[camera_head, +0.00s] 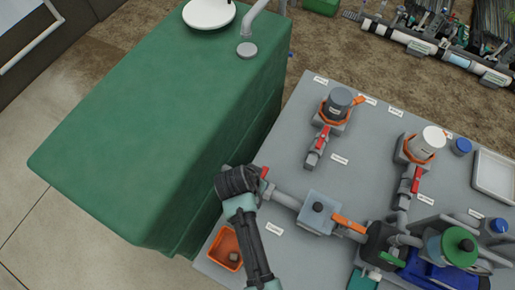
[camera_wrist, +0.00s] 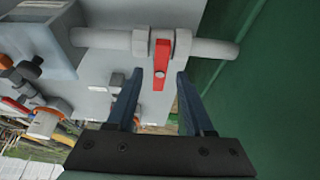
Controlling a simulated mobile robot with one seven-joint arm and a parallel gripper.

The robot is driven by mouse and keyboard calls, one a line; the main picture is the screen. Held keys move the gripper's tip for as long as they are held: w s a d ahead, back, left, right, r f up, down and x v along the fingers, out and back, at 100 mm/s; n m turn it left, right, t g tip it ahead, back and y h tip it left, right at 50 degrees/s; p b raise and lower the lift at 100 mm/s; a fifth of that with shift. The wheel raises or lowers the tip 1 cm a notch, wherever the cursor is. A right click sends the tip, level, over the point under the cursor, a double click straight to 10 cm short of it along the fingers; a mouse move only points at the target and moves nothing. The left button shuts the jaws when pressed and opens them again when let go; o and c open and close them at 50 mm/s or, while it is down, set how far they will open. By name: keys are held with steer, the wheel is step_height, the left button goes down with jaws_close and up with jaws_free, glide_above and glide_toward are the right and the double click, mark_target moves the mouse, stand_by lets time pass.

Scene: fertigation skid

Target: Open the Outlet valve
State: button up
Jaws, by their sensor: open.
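The valve that I take for the Outlet valve has a red lever handle (camera_wrist: 161,66). It sits on a grey pipe (camera_wrist: 215,48) and points across that pipe in the wrist view. In the head view the red handle (camera_head: 264,172) shows partly, beside my gripper (camera_head: 238,182) at the pipe's left end. In the wrist view my gripper (camera_wrist: 158,78) is open. The handle's free end appears in the gap between the two fingertips, with nothing gripped. I cannot tell whether the fingers touch it. In the head view my fingertips are hidden.
A green covered block (camera_head: 160,110) stands close left of the grey skid panel (camera_head: 345,185). An orange tray (camera_head: 226,247) lies near my arm. Other red-handled valves (camera_head: 322,139) stand further back.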

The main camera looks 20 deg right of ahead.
steer(key=shift+w+d+f, duration=0.2)
steer(key=shift+d+f, duration=0.05)
steer(key=shift+f, duration=0.4)
jaws_close()
